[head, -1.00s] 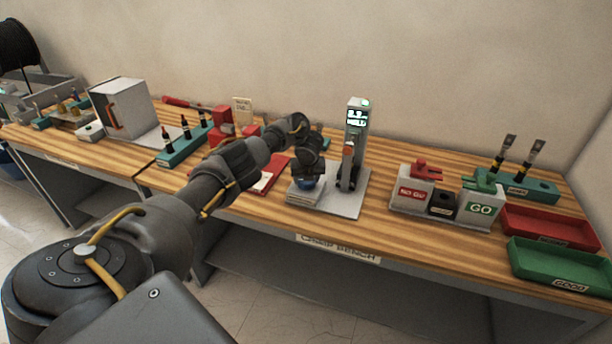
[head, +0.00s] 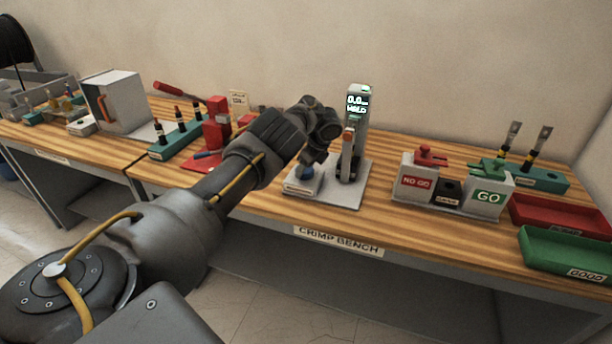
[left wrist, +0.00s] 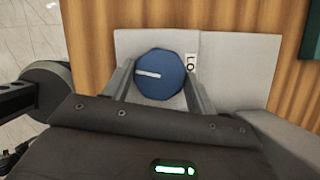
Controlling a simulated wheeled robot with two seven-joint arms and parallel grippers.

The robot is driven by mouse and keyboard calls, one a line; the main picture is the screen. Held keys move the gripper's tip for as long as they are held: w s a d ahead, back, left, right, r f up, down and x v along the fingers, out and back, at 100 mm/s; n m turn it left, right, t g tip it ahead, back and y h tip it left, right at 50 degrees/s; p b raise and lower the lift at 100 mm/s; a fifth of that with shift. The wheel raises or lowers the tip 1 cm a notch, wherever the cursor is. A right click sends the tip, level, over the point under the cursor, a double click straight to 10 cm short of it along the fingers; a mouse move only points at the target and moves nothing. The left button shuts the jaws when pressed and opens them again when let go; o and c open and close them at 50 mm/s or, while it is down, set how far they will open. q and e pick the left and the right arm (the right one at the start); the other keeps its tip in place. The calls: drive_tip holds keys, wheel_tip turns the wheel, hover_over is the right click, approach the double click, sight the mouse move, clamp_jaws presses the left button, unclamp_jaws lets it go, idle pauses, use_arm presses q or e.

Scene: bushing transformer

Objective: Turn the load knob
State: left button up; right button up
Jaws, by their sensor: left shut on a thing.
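The load knob (left wrist: 160,74) is blue with a white pointer line. In the left wrist view it sits between the two fingers of my left gripper (left wrist: 158,82), which is shut on it. The pointer lies nearly level in that view. In the head view the knob (head: 306,173) shows as a small blue patch under my left gripper (head: 307,166). It stands on a low grey block (head: 299,189) at the left of a grey base plate. A tester column with a lit display (head: 357,104) stands beside it. A label by the knob is partly hidden.
The NO GO and GO gauge block (head: 450,187) stands to the right. A red tray (head: 560,216) and a green tray (head: 570,249) lie at the right end. A red press tool (head: 215,128) stands left of my arm. Bare wood lies between plate and gauge.

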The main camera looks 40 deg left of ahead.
use_arm(q)
drive_tip(key=shift+n+g+b, duration=0.4)
drive_tip(key=shift+n+b, duration=0.4)
drive_tip(key=shift+n, duration=0.1)
drive_tip(key=o, duration=1)
drive_tip(key=b+v, duration=0.1)
drive_tip(key=v, duration=1)
drive_tip(key=shift+b, duration=0.3)
drive_tip(key=shift+a, duration=0.1)
